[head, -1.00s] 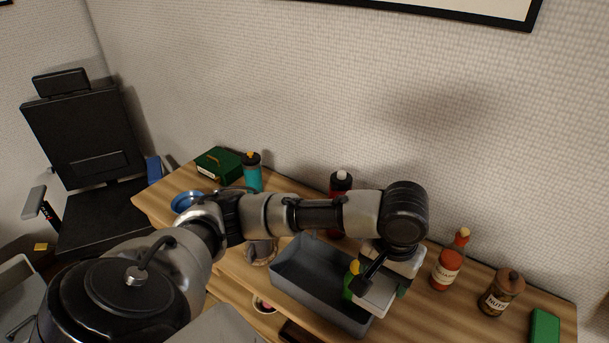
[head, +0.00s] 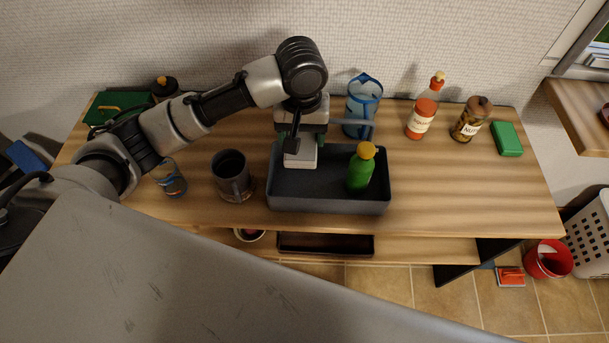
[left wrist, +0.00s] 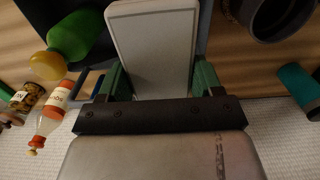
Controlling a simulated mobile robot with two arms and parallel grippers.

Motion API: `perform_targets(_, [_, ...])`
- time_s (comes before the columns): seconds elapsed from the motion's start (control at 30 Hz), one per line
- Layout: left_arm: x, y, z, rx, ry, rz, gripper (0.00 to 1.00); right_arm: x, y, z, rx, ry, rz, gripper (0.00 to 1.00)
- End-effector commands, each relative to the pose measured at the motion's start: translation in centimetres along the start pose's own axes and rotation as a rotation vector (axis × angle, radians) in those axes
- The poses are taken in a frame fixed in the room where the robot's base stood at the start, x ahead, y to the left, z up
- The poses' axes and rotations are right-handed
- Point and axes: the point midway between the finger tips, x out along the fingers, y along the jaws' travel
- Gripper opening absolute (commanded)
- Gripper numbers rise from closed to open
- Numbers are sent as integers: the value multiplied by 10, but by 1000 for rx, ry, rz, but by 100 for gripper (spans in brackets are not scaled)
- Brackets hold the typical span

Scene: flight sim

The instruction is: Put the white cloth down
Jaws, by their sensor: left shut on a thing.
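The white cloth (head: 300,152) looks like a flat, stiff white rectangle. My left gripper (head: 306,134) is shut on it, over the left part of a dark grey tray (head: 330,206) on the wooden table. In the left wrist view the white cloth (left wrist: 152,45) sits between the green fingers of my left gripper (left wrist: 162,78). I cannot tell whether its lower end touches the tray floor. A green bottle with a yellow cap (head: 360,170) stands in the tray, right of the cloth. My right gripper is not in view.
A dark mug (head: 232,178) and a glass (head: 170,180) stand left of the tray. A blue pitcher (head: 363,105), red sauce bottle (head: 422,118), nut jar (head: 470,120) and green box (head: 507,139) stand behind and to the right. The table's front right (head: 470,200) is clear.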

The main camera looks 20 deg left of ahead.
Motion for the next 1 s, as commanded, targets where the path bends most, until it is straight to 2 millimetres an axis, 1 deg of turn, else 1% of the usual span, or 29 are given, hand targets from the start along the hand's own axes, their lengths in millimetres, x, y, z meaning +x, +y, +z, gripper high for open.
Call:
perform_targets(0.03, [16, -1, 1, -2, -6, -5, 43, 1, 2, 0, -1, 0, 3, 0])
perform_targets(0.1, [36, -2, 1, -2, -5, -6, 43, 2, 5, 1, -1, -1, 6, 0])
perform_targets(0.2, [62, -1, 1, -2, -4, -5, 43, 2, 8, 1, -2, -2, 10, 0])
perform_targets(0.3, [84, -1, 1, -2, -3, -4, 43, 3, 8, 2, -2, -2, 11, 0])
perform_targets(0.4, [98, -1, 0, 0, -2, -2, 43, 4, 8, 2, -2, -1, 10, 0])
perform_targets(0.57, [110, -1, 0, 0, -1, -2, 43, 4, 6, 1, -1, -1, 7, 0])
perform_targets(0.7, [132, -1, 1, -1, -3, -3, 43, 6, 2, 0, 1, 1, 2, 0])
perform_targets(0.8, [145, -1, 0, -1, -1, -2, 43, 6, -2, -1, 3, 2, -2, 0])
perform_targets(0.9, [150, 0, 0, 1, 1, -1, 43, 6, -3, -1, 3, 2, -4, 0])
perform_targets(1.0, [150, 0, 0, 1, 1, -1, 43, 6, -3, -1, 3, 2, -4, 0])
